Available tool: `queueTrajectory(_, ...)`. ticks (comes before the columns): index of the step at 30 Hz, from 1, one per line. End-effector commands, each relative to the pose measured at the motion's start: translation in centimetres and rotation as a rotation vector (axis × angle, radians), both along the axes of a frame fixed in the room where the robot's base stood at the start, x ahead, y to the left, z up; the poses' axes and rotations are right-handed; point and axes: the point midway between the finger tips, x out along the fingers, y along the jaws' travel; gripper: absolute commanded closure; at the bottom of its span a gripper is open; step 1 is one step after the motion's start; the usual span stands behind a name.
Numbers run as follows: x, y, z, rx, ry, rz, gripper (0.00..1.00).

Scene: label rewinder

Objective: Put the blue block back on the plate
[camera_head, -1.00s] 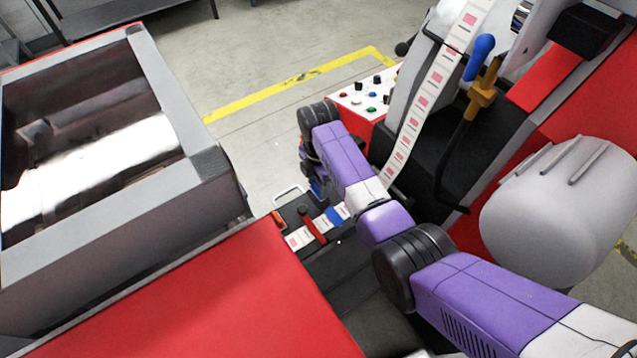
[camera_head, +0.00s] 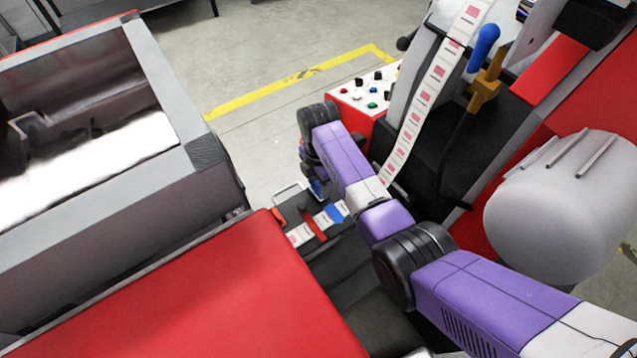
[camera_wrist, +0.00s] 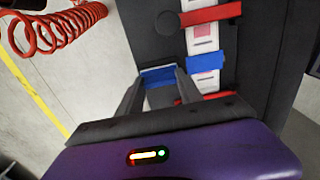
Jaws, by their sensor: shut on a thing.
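In the wrist view my gripper (camera_wrist: 157,88) is shut on the blue block (camera_wrist: 158,77), which shows between its two fingers. The dark grey plate (camera_wrist: 250,50) lies under and beyond the fingers. Whether the block touches the plate or is held just above it, I cannot tell. To the right of the fingers, a label strip (camera_wrist: 207,43) runs over the plate, crossed by a blue piece (camera_wrist: 205,64) and a red bar (camera_wrist: 210,15). In the head view the plate (camera_head: 335,253) shows beside my purple arm, with my fingertips mostly hidden.
A red coiled hose (camera_wrist: 60,30) hangs at the upper left of the wrist view. In the head view a red cover (camera_head: 210,290) stands at lower left, a grey machine frame (camera_head: 175,105) behind it, a button panel (camera_head: 365,92) beyond my arm, and a grey roller (camera_head: 560,210) at right.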

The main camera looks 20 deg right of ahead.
Motion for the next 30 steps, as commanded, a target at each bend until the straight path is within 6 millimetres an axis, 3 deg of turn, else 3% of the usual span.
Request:
queueTrajectory(22, 0.0, 0.01, -0.91, 0.0, 0.0, 0.0, 0.99)
queueTrajectory(23, 0.0, 0.01, -0.91, 0.0, 0.0, 0.0, 0.55)
queueTrajectory(27, 0.0, 0.01, -0.91, 0.0, 0.0, 0.0, 0.32)
queueTrajectory(30, 0.0, 0.01, -0.91, 0.0, 0.0, 0.0, 0.32)
